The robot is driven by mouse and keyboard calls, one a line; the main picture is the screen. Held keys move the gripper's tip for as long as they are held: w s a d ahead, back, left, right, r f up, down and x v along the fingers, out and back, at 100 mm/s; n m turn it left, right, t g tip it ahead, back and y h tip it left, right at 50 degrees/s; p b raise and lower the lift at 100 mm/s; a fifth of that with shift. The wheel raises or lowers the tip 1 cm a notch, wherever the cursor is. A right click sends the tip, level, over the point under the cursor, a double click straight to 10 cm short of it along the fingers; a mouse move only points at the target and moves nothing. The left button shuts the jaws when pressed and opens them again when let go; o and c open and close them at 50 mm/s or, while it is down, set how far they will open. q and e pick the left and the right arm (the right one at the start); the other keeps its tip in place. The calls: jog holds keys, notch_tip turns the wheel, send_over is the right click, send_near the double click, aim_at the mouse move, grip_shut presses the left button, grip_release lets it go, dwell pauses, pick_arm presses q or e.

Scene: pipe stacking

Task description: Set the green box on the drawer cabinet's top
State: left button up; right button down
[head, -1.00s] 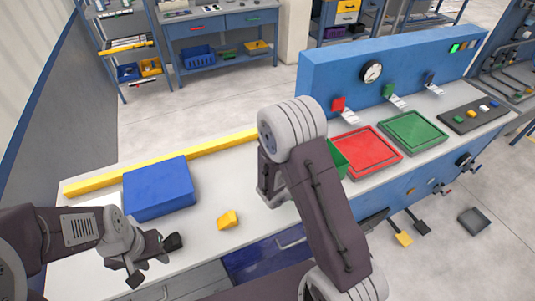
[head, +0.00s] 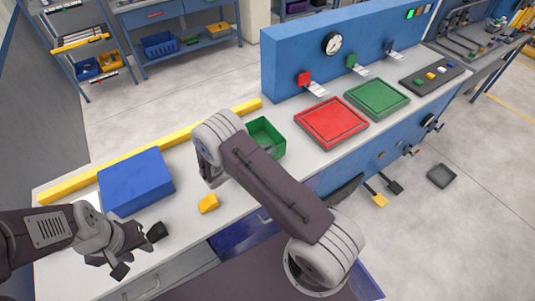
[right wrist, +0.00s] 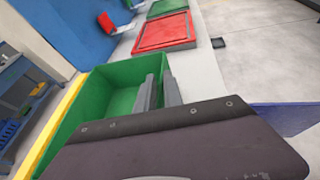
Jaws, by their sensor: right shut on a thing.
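The green box (head: 265,138) is an open-topped bin, partly hidden behind my right arm in the head view, over or on the worktop. In the right wrist view the green box (right wrist: 110,90) fills the left and middle. My right gripper (right wrist: 158,92) is shut on its near right wall. Its fingertips are hidden in the head view. I cannot tell how far the box is above the worktop. Drawer fronts (head: 158,282) show below the worktop's front edge. My left gripper (head: 138,251) is open and empty at the front left.
A blue box (head: 136,180) and a small yellow block (head: 208,203) sit on the worktop (head: 180,185). A yellow bar (head: 150,152) runs along its back edge. A red tray (head: 332,122) and a green tray (head: 377,98) lie right, before a blue panel with a gauge (head: 332,43).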

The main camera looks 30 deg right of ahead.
jog(key=f, duration=0.2)
jog(key=shift+w+f, duration=0.2)
jog(key=shift+f, duration=0.15)
jog(key=shift+s, duration=0.1)
jog(key=shift+f, duration=0.15)
jog(key=c, duration=1.5)
grip_release()
jog(key=shift+o, duration=0.2)
